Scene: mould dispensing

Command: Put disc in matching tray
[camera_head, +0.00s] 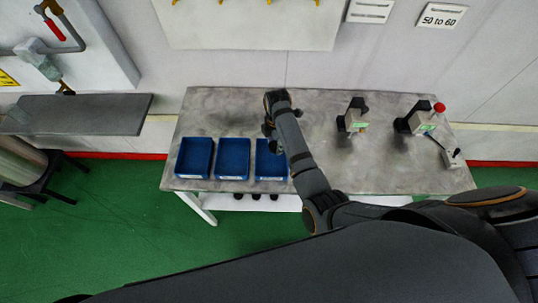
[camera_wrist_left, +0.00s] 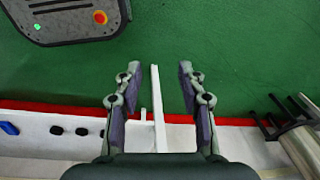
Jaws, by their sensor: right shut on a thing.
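Three blue trays stand in a row at the table's front left: a left tray (camera_head: 180,160), a middle tray (camera_head: 218,160) and a right tray (camera_head: 259,160). My right gripper (camera_head: 268,131) is above the table, just behind the right tray's far edge, and is shut. The disc is not clearly visible; what the jaws hold is hidden by my right arm, which also covers the right tray's right side. My left gripper (camera_wrist_left: 157,76) shows in the left wrist view, open and empty over the green floor. It is outside the head view.
Two devices with green screens, one mid-table (camera_head: 355,116) and one farther right (camera_head: 420,119), stand on the grey table (camera_head: 225,110). A sign (camera_head: 441,16) on the wall reads "50 to 60". The table's back left is clear.

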